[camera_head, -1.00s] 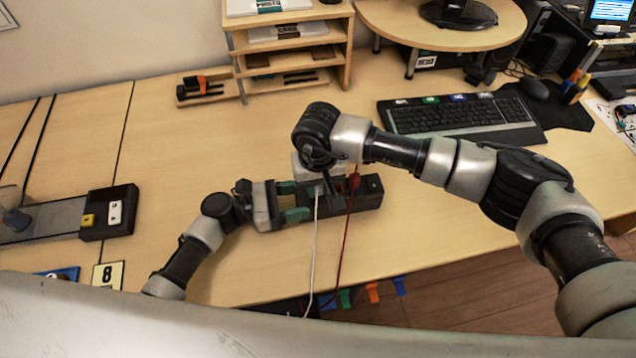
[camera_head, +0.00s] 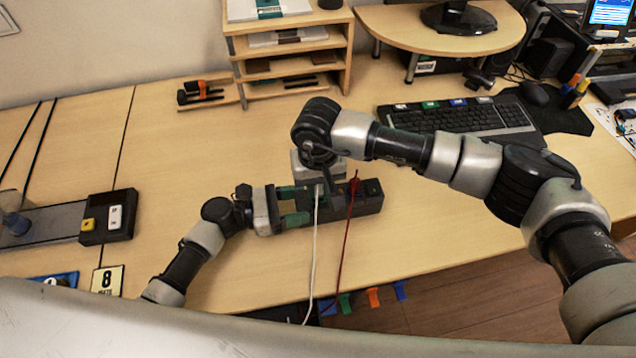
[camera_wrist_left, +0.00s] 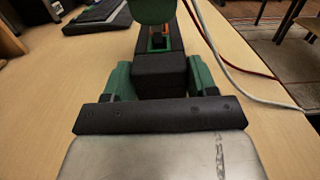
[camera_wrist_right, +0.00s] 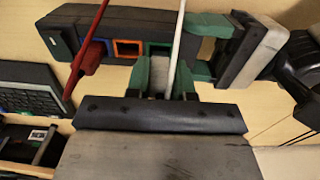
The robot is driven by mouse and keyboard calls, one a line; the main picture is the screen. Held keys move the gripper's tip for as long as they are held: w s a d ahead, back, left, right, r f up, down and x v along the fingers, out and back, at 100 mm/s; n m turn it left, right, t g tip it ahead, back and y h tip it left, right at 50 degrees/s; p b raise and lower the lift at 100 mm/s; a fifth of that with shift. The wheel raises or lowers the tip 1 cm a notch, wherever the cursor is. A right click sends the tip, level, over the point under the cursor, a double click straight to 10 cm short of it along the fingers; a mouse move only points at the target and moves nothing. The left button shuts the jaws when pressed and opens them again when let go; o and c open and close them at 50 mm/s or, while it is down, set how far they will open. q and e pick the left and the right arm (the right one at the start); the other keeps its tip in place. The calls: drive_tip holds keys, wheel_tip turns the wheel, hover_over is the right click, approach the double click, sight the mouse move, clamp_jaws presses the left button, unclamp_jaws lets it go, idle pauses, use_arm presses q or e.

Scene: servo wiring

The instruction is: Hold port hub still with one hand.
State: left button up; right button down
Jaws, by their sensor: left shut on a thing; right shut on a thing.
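The port hub (camera_head: 369,198) is a long black block lying on the table, with coloured ports on it. My left gripper (camera_head: 300,204) is shut on its left end, one green finger on each side. The left wrist view shows the hub (camera_wrist_left: 158,75) between those fingers. My right gripper (camera_wrist_right: 162,78) is above the hub, shut on the white cable's end (camera_wrist_right: 157,76) beside the green-rimmed port (camera_wrist_right: 157,48). The fingers hide whether this end is inside a port. A red plug (camera_wrist_right: 88,58) stands at the blue port; its seating is unclear.
The red cable (camera_head: 346,237) and white cable (camera_head: 313,245) run over the table's front edge. A keyboard (camera_head: 460,117) lies to the right and a wooden shelf (camera_head: 290,64) stands behind. A black box with switches (camera_head: 108,217) is at the left.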

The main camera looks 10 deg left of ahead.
drive_tip(key=shift+r, duration=0.55)
drive_tip(key=shift+r, duration=1.8)
use_arm(q)
drive_tip(key=o, duration=1.1)
drive_tip(key=v, duration=1.1)
drive_tip(key=shift+a, duration=0.1)
drive_tip(key=shift+s+a, duration=0.15)
drive_tip(key=shift+a, duration=0.2)
